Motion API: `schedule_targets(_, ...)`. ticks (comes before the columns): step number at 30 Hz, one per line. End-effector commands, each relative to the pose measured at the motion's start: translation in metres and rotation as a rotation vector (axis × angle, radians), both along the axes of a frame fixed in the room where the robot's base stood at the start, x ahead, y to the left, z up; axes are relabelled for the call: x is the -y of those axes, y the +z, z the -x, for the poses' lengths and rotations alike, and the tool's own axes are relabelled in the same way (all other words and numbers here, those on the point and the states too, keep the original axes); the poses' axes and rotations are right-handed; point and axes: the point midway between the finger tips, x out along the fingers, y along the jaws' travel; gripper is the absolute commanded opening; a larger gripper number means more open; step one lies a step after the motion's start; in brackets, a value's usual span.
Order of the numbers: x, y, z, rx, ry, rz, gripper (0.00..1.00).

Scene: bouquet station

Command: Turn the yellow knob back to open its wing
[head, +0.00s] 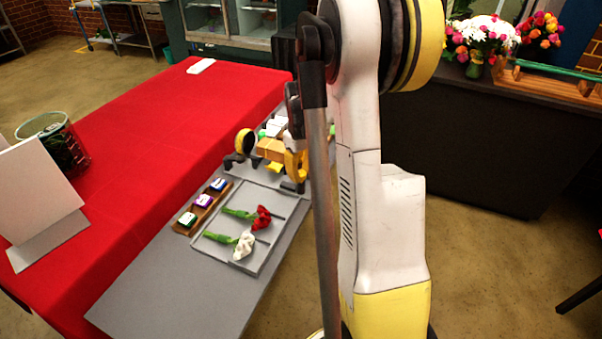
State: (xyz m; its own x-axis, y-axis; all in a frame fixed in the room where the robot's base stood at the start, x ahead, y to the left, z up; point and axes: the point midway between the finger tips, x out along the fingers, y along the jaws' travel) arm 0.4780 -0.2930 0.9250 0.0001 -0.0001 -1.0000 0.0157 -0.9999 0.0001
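A small fixture with a tan wooden block (270,149) stands at the far end of the grey board. A round yellow knob (244,142) with dark parts around it is at its left. Another yellow part (295,164) stands upright at its right, close to my arm in the picture. I cannot tell which of these is the task's knob, or how the wing stands. Dark and pale parts at the end of my arm (294,112) show just above the fixture's right side. The fingers are not clear, and I cannot tell whether they touch anything.
A grey tray (212,251) holds a red and a white flower. A wooden holder (182,229) with small coloured items lies beside it.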

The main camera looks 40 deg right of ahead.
Motion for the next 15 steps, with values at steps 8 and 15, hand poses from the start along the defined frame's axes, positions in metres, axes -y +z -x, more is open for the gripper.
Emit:
schedule_targets(8,0.0,0.0,0.0,0.0,-0.001,0.0,0.5)
schedule_targets(15,0.0,0.012,0.0,0.0,-0.001,0.0,0.5)
